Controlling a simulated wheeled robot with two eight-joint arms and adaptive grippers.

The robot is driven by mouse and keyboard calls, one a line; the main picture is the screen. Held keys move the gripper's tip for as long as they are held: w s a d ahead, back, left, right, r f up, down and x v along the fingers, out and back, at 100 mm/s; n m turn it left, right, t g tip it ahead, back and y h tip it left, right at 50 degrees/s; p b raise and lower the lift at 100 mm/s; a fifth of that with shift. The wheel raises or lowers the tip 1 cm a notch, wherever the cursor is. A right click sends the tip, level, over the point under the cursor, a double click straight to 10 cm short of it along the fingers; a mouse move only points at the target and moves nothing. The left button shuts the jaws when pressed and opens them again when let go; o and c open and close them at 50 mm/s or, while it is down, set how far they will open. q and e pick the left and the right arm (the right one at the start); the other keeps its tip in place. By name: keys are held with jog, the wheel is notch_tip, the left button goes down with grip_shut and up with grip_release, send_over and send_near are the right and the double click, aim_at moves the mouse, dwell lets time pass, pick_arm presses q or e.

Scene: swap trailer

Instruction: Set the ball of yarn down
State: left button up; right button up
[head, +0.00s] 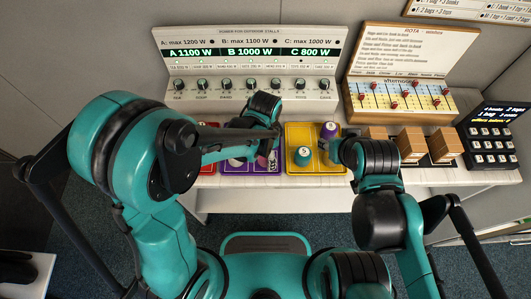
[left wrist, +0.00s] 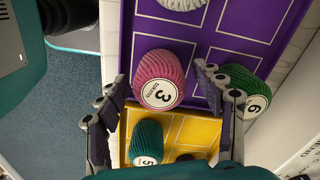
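In the left wrist view a pink ball of yarn (left wrist: 160,78) labelled 3 lies between the spread fingers of my left gripper (left wrist: 160,85), at the lower edge of the purple tray (left wrist: 118,40). A small gap shows beside the right finger, so the gripper looks open around it. In the head view my left gripper (head: 264,150) is over the purple tray (head: 232,168), and the pink ball is mostly hidden by my arm. My right gripper is hidden behind my right wrist, its fingers not readable.
A teal ball (head: 303,156) labelled 5 and a purple ball (head: 328,131) stand on the yellow tray (head: 316,167). A green ball (left wrist: 246,78) labelled 6 and a white ball (left wrist: 182,4) are near the pink one. Wooden boxes (head: 412,142) stand to the right. A control panel (head: 250,65) stands behind.

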pick_arm(q)
jog(key=shift+r, duration=0.1)
notch_tip(320, 180, up, 12)
jog(key=p, duration=0.5)
jog(key=s+a+r+n+t, duration=0.2)
jog(key=a+n, duration=0.4)
jog(key=a, duration=0.3)
jog(key=s+a+r+n+t, duration=0.3)
jog(key=a+r+n+t, duration=0.2)
jog(key=a, duration=0.4)
jog(key=r+n, duration=0.1)
jog(key=n, duration=0.1)
jog(key=shift+r+n, duration=0.15)
jog(key=shift+n, duration=0.15)
jog(key=shift+s+d+b, duration=0.1)
jog(key=shift+b, duration=0.25)
notch_tip(320, 180, down, 4)
jog(key=b, duration=0.4)
